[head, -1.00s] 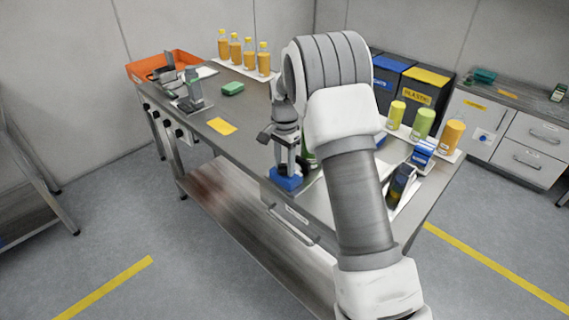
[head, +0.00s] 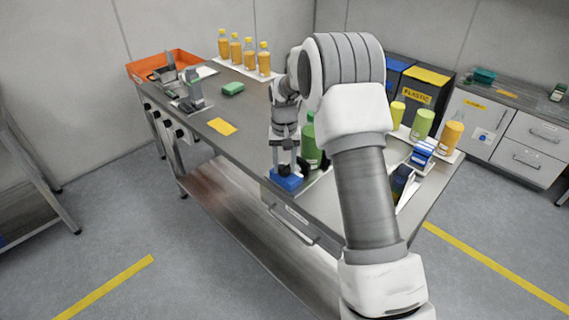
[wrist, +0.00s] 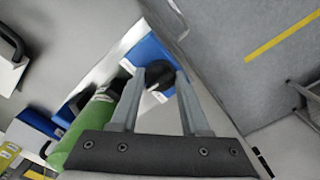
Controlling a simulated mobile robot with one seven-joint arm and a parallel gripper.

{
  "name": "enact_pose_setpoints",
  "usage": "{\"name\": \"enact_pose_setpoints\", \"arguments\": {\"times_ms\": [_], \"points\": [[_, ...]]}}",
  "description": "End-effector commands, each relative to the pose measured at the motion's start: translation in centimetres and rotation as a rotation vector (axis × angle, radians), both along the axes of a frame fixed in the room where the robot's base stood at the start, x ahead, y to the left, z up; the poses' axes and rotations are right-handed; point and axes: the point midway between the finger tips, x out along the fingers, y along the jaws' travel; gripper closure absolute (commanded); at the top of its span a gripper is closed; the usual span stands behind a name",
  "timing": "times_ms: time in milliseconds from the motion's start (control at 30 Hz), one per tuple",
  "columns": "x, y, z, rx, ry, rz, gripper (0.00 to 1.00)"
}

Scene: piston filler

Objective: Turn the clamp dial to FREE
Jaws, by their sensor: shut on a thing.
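The clamp dial (wrist: 158,72) is a black round knob with a pale mark, on a blue clamp block (wrist: 146,50) in the wrist view. My gripper (wrist: 157,80) is shut on the dial, with one finger on each side of it. In the head view my gripper (head: 286,168) points down onto the blue block (head: 287,181) at the bench's front edge. The dial is hidden there by the fingers. I cannot read any dial lettering.
A green bottle (head: 309,145) stands close beside my gripper; it also shows in the wrist view (wrist: 88,130). Yellow and green containers (head: 423,124) stand to the right. A yellow card (head: 222,126) and a green sponge (head: 233,88) lie on the bench to the left.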

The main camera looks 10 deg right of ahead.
Motion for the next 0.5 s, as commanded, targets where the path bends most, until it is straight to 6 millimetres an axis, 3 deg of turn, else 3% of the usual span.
{"name": "enact_pose_setpoints", "arguments": {"times_ms": [500], "points": [[0.09,-0.02,0.21,0.000,-0.003,0.479,1.00]]}}
